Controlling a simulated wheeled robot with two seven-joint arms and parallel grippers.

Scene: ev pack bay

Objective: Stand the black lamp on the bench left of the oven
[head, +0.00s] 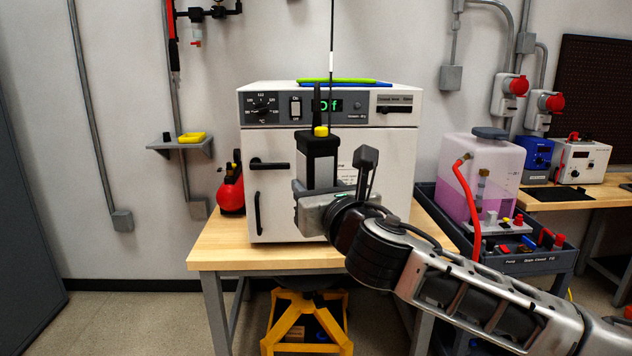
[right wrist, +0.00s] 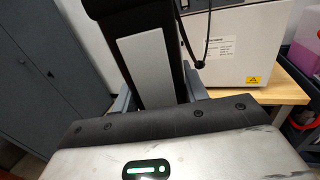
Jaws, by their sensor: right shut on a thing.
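My right gripper (head: 320,190) is shut on the black lamp (head: 318,158), a dark upright box with a yellow piece on top. It holds the lamp upright in front of the oven door. In the right wrist view the lamp (right wrist: 150,60) shows a pale grey panel and stands between the fingers. The white oven (head: 390,180) stands on the wooden bench (head: 222,246), with a strip of bench top showing left of it. Whether the lamp's base touches anything is hidden by the gripper. My left gripper is not in view.
A red item (head: 231,190) sits at the back of the bench left of the oven; the bench top in front of it is clear. A grey wall shelf (head: 182,148) hangs above left. A cart (head: 530,262) with a pink-liquid tank (head: 480,185) stands at right.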

